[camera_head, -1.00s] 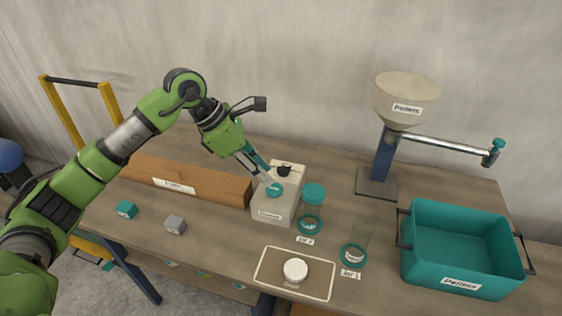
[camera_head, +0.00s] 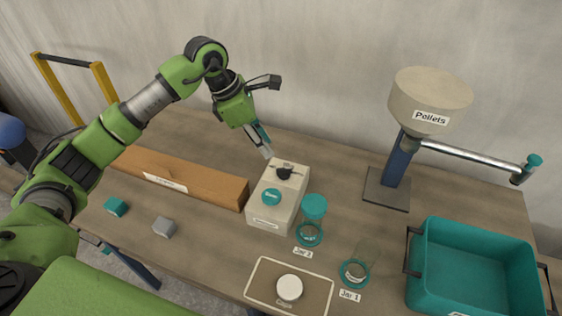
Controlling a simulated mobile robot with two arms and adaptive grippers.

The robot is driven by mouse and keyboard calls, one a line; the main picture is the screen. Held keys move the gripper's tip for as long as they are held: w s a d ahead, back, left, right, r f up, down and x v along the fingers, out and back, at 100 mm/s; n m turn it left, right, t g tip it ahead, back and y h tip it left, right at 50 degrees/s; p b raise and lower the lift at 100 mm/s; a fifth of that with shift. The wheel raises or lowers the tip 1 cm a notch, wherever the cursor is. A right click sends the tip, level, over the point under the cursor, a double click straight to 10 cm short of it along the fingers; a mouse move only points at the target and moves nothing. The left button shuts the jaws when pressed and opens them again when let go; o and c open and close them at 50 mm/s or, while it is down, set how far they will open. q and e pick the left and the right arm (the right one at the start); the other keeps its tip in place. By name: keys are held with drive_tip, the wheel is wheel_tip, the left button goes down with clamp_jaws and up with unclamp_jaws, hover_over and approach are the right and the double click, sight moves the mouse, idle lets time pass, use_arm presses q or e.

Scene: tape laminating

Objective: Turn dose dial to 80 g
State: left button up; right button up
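The dose dial is a small black knob (camera_head: 284,173) on the top rear of a cream dispenser box (camera_head: 283,207) on the table. The dial's marks are too small to read. My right gripper is not in view.
Jar 2 (camera_head: 309,234) with a teal top stands right of the box, and clear Jar 1 (camera_head: 357,268) is nearer. A pellets hopper (camera_head: 430,97) and teal bin (camera_head: 470,280) are at right. A long brown box (camera_head: 190,182) lies left. A white cap (camera_head: 289,288) sits on the front mat.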

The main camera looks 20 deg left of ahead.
sight(282, 169)
use_arm(q)
drive_tip(key=p+x, duration=0.1)
drive_tip(key=x, duration=0.8)
drive_tip(key=shift+d+f, duration=0.15)
drive_tip(key=shift+f, duration=0.15)
drive_tip(key=shift+w+d+f+p, duration=0.1)
drive_tip(key=shift+w+f+p, duration=0.05)
drive_tip(key=shift+f+p, duration=0.2)
drive_tip(key=shift+f, duration=0.1)
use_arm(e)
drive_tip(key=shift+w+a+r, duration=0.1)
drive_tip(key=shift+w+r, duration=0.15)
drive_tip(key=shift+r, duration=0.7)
use_arm(q)
clamp_jaws()
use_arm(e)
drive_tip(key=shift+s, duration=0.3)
